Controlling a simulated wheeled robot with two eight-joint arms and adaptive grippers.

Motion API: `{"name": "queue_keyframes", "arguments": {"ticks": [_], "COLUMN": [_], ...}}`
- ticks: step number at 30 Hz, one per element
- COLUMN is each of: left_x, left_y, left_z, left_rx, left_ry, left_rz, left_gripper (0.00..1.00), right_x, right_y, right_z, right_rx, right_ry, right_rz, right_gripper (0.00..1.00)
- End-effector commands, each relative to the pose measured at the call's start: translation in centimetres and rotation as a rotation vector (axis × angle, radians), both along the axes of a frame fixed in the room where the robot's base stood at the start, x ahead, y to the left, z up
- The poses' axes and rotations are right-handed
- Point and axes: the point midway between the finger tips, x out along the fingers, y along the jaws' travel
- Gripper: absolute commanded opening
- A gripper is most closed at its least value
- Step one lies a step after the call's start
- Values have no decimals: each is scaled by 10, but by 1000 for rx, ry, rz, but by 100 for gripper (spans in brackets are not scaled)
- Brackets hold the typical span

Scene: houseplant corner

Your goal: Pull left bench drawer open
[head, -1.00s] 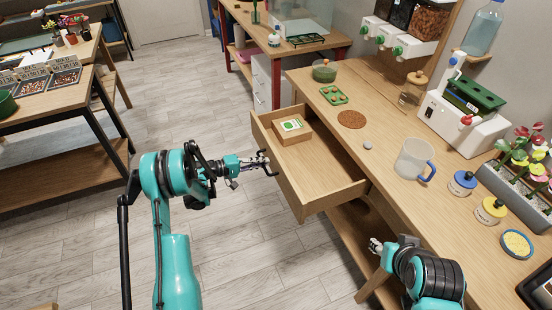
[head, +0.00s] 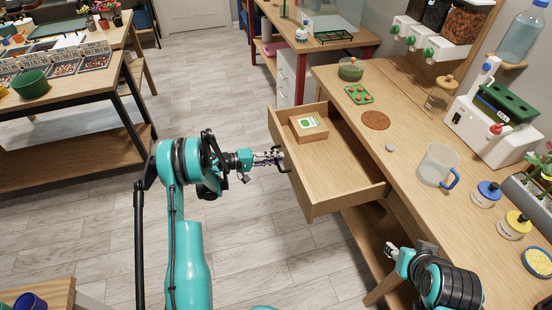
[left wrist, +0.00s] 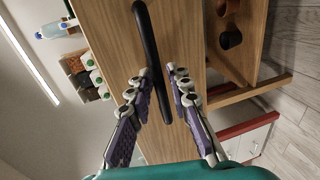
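The left bench drawer (head: 340,185) stands open, well out from the wooden bench, in the middle of the head view. Its dark bar handle (left wrist: 148,40) crosses the left wrist view. My left gripper (head: 277,157) is at the drawer front, with its two fingers on either side of the handle and close against it, so it looks shut on it. In the left wrist view the fingertips (left wrist: 163,80) sit around the bar. My right gripper (head: 392,250) is low beside the bench; its fingers are too small to tell whether they are open.
A box with a green label (head: 309,127) lies inside the drawer. The bench top (head: 400,140) carries a mug (head: 437,165), a cork mat (head: 376,120) and a green tray (head: 359,94). Floor (head: 215,235) is clear left of the drawer. Another table (head: 70,110) stands at far left.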

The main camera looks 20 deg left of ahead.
Motion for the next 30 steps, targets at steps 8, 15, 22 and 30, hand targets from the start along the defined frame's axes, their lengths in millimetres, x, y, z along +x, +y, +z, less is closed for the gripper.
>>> {"name": "queue_keyframes", "arguments": {"ticks": [8,15,22,30], "left_x": [-16,-47,-65,-69], "left_y": [24,66,91,96], "left_z": [6,17,23,24], "left_rx": [0,0,0,0], "left_ry": [0,0,0,0], "left_rz": [4,4,1,0], "left_gripper": [19,19,19,19], "right_x": [0,0,0,0], "right_y": [0,0,0,0], "right_z": [0,0,0,0], "right_rx": [0,0,0,0], "right_ry": [0,0,0,0], "right_rz": [0,0,0,0], "right_gripper": [40,40,40,40]}}
